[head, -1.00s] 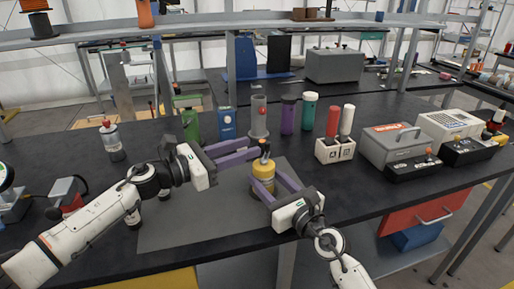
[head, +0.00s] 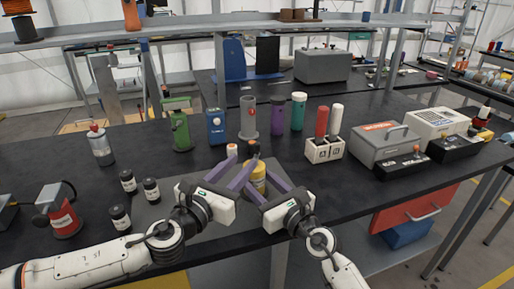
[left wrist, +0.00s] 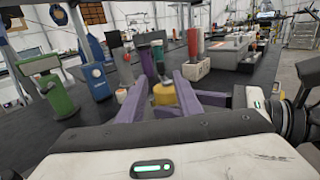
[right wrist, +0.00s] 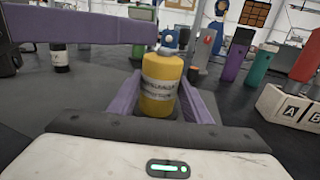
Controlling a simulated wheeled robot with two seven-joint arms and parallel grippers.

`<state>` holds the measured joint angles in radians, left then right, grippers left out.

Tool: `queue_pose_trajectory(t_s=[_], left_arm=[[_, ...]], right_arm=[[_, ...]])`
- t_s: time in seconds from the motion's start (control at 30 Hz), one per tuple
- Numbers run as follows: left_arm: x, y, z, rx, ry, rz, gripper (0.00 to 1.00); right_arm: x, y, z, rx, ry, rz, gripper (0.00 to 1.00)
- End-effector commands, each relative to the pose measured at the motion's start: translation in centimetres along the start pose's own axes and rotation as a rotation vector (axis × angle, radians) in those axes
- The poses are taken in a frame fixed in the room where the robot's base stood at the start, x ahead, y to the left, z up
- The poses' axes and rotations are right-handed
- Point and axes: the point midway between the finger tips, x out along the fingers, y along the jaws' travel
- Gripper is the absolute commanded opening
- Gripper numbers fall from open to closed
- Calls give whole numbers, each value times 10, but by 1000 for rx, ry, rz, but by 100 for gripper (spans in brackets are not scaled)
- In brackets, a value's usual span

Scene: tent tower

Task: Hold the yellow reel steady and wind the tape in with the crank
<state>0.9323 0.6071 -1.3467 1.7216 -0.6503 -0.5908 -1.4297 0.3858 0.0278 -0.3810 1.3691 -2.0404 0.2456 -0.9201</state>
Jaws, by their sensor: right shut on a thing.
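The yellow reel (head: 258,174) stands on the grey mat (head: 160,228), partly hidden by purple fingers in the head view. My right gripper (right wrist: 165,100) is shut on the reel, one finger at each side. My left gripper (left wrist: 160,95) is open, its fingers apart and pointing toward the reel, which shows beyond them. One left finger crosses left of the crank in the right wrist view. I cannot make out the tape.
Several dark jars (head: 128,181) stand left of my left gripper. Behind the reel stand a grey cylinder (head: 248,118), a purple bottle (head: 278,115) and a green bottle (head: 298,111). A box with red and white handles (head: 324,149) is to the right.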

Motion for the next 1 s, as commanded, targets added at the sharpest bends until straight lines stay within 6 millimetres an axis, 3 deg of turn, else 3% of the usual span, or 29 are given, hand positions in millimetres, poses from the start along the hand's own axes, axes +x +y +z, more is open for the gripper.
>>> queue_pose_trajectory(t_s=[0.3, 0.5, 0.97, 1.0], left_arm=[[62, -1, 1, 0, -1, -1, 32], [85, -1, 0, 0, -1, -2, 32], [95, 0, 0, 1, 0, -2, 32], [95, 0, 0, 1, 0, -2, 27]], right_arm=[[0, 0, 0, 0, 1, 0, 7], [0, 0, 0, 0, 1, 0, 7], [0, 0, 0, 0, 1, 0, 7], [0, 0, 0, 0, 1, 0, 7]])
